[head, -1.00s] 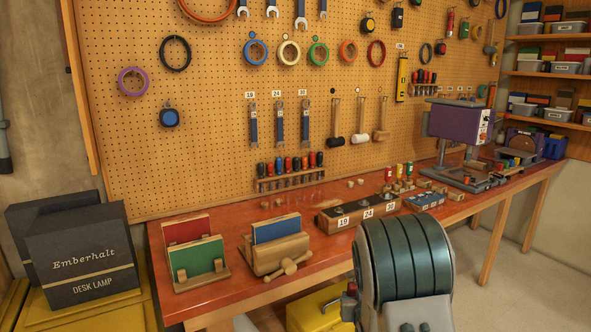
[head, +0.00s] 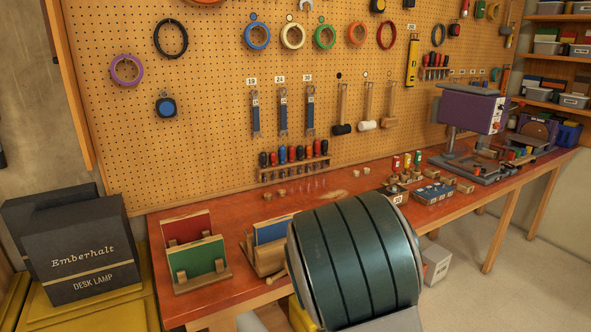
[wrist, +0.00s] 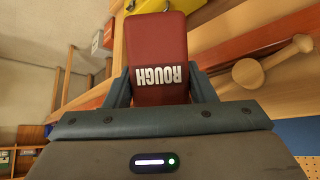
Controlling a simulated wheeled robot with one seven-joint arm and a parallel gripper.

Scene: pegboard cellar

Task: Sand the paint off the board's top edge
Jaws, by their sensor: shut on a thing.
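A blue board (head: 272,231) stands upright in a wooden vise (head: 262,257) on the red bench; its top edge looks pale tan. My arm hides the right part of both. My gripper (wrist: 160,88) is shut on a red sanding block (wrist: 158,45) marked ROUGH, seen upside down in the wrist view. The block is in front of the bench, beside the vise's wooden handle (wrist: 262,70), and appears apart from it. In the head view my gripper and the block are hidden behind my arm.
A red board (head: 187,228) and a green board (head: 203,256) stand in a wooden rack left of the vise. Dark boxes (head: 85,255) stand left of the bench. A drill press (head: 470,115) is at the far right. The bench behind the vise is mostly clear.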

